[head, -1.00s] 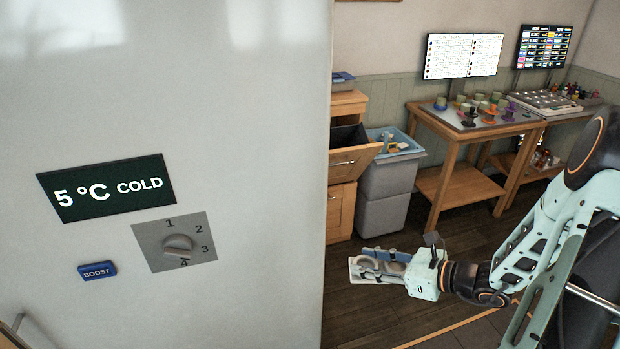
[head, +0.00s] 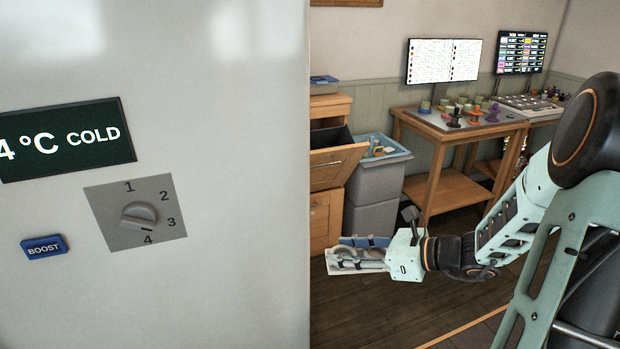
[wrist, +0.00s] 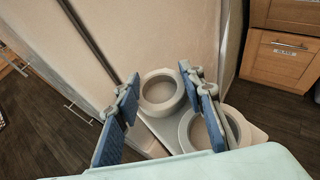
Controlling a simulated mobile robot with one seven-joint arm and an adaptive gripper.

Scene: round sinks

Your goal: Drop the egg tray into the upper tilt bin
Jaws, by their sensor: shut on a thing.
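The egg tray (head: 343,266) is a pale grey piece with round cups. It also shows in the wrist view, where a cup ring (wrist: 163,92) stands between the fingers. My gripper (head: 368,243) is shut on the tray and holds it above the dark floor. In the wrist view my gripper's blue-padded fingers (wrist: 160,88) stand on either side of part of the tray; the exact contact is hidden. The upper tilt bin (head: 336,165) is tipped open at the wooden cabinet, with a dark inside. The tray is apart from it, lower and nearer to me.
A large pale fridge (head: 210,290) fills the left side, close by. A grey bin with a blue rim (head: 374,185) and objects on top stands right of the cabinet. A wooden table (head: 440,180) with cups stands farther right. Dark floor (head: 390,315) is open in front.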

